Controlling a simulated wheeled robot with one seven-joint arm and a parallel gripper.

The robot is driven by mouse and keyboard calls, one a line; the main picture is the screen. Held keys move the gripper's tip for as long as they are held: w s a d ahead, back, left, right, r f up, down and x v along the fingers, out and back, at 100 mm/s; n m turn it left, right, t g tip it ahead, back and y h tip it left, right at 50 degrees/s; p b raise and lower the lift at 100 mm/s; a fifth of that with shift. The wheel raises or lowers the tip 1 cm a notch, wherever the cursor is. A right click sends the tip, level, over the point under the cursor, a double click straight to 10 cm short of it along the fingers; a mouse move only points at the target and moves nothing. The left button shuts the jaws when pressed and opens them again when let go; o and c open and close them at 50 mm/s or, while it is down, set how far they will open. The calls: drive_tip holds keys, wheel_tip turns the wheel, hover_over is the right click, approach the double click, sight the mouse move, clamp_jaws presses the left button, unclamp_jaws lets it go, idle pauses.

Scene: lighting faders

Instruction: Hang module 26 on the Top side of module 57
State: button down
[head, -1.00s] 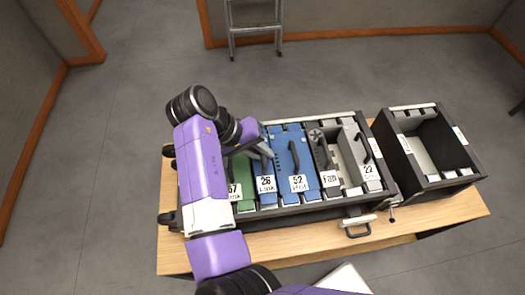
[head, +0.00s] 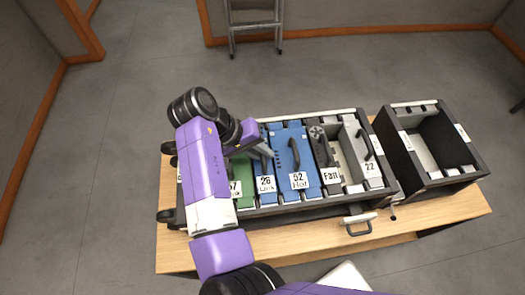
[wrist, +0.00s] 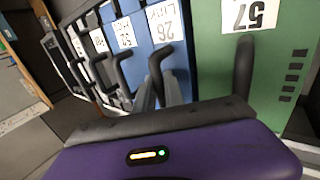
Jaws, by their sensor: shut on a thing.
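Module 26 (head: 265,185) is a blue block with a white label, standing in the long dark rack between green module 57 and blue module 52. Module 57 (head: 245,172) is green and partly hidden behind my arm in the head view. In the wrist view, module 57 (wrist: 240,75) fills the right and module 26 (wrist: 143,42) is left of it, labels upside down. My gripper (wrist: 162,88) is shut on the black handle (wrist: 158,60) of module 26. In the head view, my gripper (head: 262,150) is at the upper part of module 26, its tips hard to make out.
The rack (head: 325,205) on the wooden table (head: 300,230) also holds module 52 (head: 301,150), a Fan module (head: 322,155) and module 22 (head: 366,165), with a gap left of module 22. A smaller, mostly empty dark box (head: 465,180) stands at the right.

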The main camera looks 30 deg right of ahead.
drive_tip(key=shift+f, duration=0.3)
drive_tip(key=c, duration=1.3)
unclamp_jaws()
drive_tip(key=shift+c, duration=0.2)
drive_tip(key=a+r+p, duration=0.2)
drive_tip(key=r+p, duration=0.1)
drive_tip(key=r, duration=0.3)
drive_tip(key=w+a+r+p, duration=0.1)
drive_tip(key=a+r+p, duration=0.1)
drive_tip(key=r, duration=0.5)
drive_tip(key=shift+w+r+p, duration=0.3)
drive_tip(key=shift+p, duration=0.35)
